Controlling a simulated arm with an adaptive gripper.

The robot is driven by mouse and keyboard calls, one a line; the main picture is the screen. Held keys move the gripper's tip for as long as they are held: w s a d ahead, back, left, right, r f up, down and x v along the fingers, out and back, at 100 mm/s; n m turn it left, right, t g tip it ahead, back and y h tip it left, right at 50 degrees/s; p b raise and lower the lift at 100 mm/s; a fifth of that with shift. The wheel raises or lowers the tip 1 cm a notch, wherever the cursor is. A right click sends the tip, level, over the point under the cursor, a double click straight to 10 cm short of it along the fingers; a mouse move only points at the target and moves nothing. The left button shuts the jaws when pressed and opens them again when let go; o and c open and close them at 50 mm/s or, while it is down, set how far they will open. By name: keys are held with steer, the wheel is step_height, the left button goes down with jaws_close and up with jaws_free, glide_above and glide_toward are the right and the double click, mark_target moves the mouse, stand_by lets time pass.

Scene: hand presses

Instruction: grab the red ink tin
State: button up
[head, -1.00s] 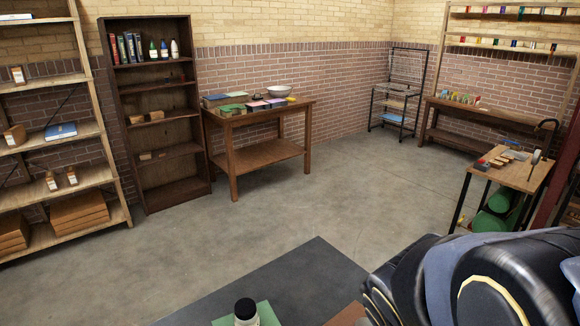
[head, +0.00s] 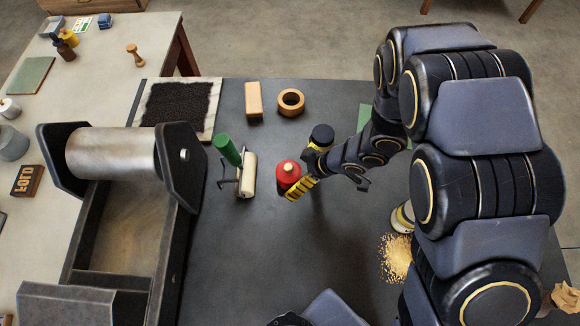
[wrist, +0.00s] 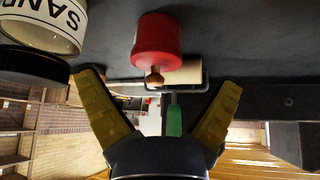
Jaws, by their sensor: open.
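The red ink tin (head: 288,172), with a small wooden knob on its lid, stands on the dark table near its middle. It shows red in the upside-down wrist view (wrist: 157,42), ahead of and between my fingers. My gripper (head: 303,178) is right beside the tin on its right, with its yellow-faced fingers low. In the wrist view my gripper (wrist: 158,82) has its fingers spread wide with nothing between the pads. I cannot tell whether a finger touches the tin.
A dark-lidded jar (head: 321,136) stands close behind my gripper. A roller with a green handle (head: 228,150) lies left of the tin. A heavy press (head: 190,195) stands left. Spilled grains (head: 396,258) lie right.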

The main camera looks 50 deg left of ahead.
mark_target(295, 173)
steer(key=x, duration=0.5)
steer(key=shift+w+a+f, duration=0.15)
steer(key=shift+f, duration=0.15)
steer(key=c, duration=1.2)
